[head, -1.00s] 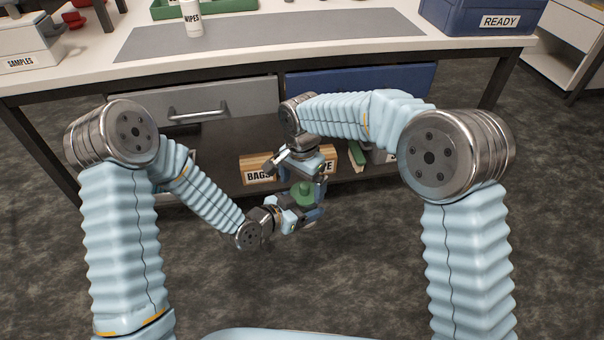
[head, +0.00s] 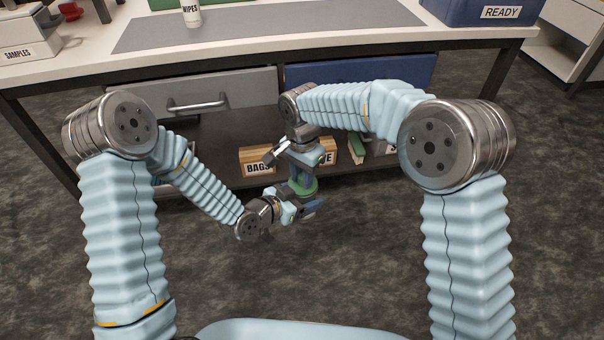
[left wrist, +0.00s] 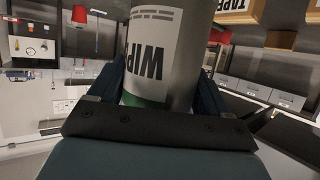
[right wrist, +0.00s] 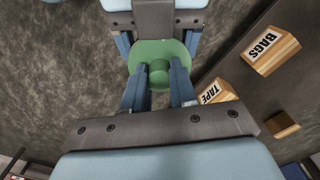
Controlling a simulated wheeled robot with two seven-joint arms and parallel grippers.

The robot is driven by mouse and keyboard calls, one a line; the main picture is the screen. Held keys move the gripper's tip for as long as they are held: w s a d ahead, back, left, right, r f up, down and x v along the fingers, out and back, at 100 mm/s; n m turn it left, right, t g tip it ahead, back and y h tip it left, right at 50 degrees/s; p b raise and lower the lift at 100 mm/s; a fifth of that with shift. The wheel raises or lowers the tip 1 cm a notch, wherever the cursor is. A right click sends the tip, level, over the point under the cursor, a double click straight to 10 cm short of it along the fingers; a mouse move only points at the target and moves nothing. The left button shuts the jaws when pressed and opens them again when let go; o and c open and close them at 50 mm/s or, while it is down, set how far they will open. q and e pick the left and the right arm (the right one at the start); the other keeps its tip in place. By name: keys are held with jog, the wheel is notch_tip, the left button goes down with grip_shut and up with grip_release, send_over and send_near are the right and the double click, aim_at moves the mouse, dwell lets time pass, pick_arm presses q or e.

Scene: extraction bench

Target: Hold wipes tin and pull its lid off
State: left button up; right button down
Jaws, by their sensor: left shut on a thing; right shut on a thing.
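The wipes tin (left wrist: 192,50) is a grey cylinder with a white label reading WIPES, filling the middle of the left wrist view. My left gripper (left wrist: 157,95) is shut on the tin's body; in the head view its jaws (head: 305,207) sit low, just under the green lid. The round green lid (head: 304,187) also shows in the right wrist view (right wrist: 148,52), with a knob (right wrist: 159,73) in its middle. My right gripper (head: 302,175) comes from above and is shut on the knob. The seam between lid and tin is hidden.
A bench with a grey mat (head: 270,30) stands ahead, carrying another WIPES container (head: 191,15) and a blue READY bin (head: 478,14). On the shelf below are a BAGS block (head: 256,160) and a TAPE block (right wrist: 216,95). Open floor lies nearer to me.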

pick_arm(q)
jog(key=shift+s+d+r, duration=0.1)
jog(key=shift+s+d, duration=0.05)
jog(key=shift+d, duration=0.15)
pick_arm(e)
jog(key=shift+a, duration=0.1)
jog(key=shift+r, duration=0.25)
jog(key=shift+r, duration=0.15)
pick_arm(q)
jog(key=shift+a, duration=0.15)
pick_arm(e)
jog(key=shift+r, duration=0.75)
